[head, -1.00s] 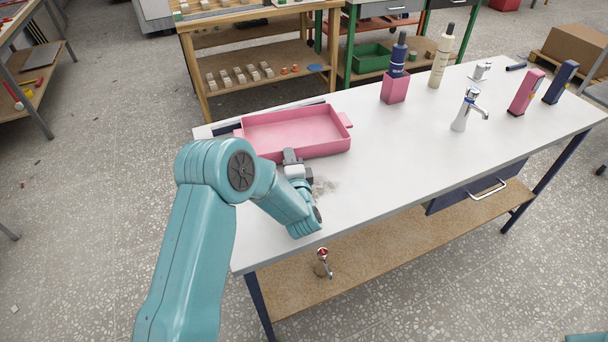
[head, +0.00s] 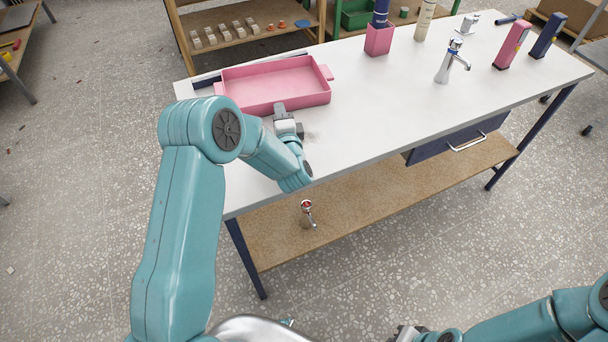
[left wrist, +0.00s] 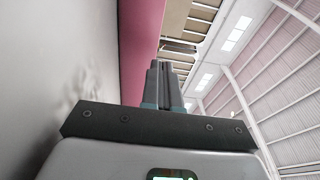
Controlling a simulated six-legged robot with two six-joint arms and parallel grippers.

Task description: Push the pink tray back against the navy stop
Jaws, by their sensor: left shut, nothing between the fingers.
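The pink tray (head: 274,84) lies on the white table near its left end, and its wall shows in the left wrist view (left wrist: 138,45). The navy stop (head: 207,79) is a low dark bar along the table's back edge, partly hidden behind the tray. Whether the tray touches it I cannot tell. My left gripper (head: 280,108) is shut and empty, low over the table, its tips at the tray's front wall. Its shut fingers show in the left wrist view (left wrist: 165,83). My right gripper (head: 405,333) is cut off at the bottom edge.
A pink holder (head: 379,39) with a navy bottle, a chrome tap (head: 450,62), and pink (head: 511,46) and navy (head: 547,36) dispensers stand farther right on the table. A lower shelf (head: 375,195) holds another tap (head: 306,212).

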